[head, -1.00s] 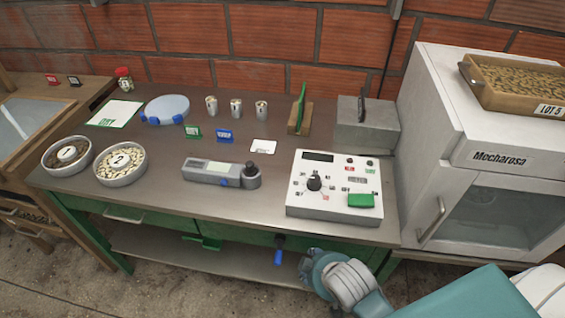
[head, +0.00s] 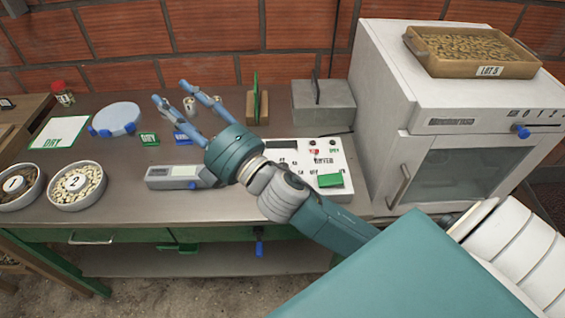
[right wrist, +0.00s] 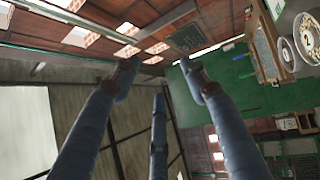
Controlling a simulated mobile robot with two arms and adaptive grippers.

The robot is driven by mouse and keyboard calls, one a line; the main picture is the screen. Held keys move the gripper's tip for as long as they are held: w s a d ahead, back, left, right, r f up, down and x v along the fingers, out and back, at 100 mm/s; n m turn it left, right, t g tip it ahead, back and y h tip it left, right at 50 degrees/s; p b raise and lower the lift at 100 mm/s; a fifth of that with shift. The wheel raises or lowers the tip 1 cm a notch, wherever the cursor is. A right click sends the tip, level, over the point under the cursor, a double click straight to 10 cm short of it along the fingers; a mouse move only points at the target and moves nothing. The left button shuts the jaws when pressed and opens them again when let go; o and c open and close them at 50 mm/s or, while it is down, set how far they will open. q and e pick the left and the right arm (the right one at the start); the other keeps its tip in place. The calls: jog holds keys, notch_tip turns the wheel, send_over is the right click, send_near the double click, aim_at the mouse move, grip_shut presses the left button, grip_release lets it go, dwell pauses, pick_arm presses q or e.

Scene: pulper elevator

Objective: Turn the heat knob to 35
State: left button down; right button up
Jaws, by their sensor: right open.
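The white control box (head: 325,160) stands at the right of the bench, with a dark display, small buttons and a green block. Its black dial, seen in the earlier head view, is now hidden behind my right wrist. A blue knob (head: 520,131) sits on the upper front of the white oven, beside printed figures; I cannot tell which control is the heat knob or read a setting. My right gripper (head: 170,91) is open and empty above the bench, left of the control box. Its spread fingers also show in the right wrist view (right wrist: 160,75). My left gripper is out of view.
A grey meter (head: 172,176) lies below my right gripper. Bowls of beans (head: 78,202) stand at the left, near a round blue-white scale (head: 116,118). A grey block (head: 323,110) stands behind the box. A wooden tray (head: 470,68) sits on the oven.

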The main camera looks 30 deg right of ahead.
jog(key=s+a+r+n+g+y, duration=0.2)
jog(key=a+r+n+g+y, duration=0.1)
jog(key=a+n+y, duration=0.4)
jog(key=s+a+r+n+g+y, duration=0.2)
jog(key=a+n+g+y, duration=0.15)
jog(key=n, duration=0.65)
jog(key=n+g+h, duration=1.3)
jog(key=n+h, duration=0.4)
jog(key=n, duration=0.3)
send_near(283, 166)
jog(key=f+p, duration=0.3)
jog(key=f, duration=0.4)
jog(key=shift+w+f, duration=0.2)
jog(key=shift+f, duration=0.7)
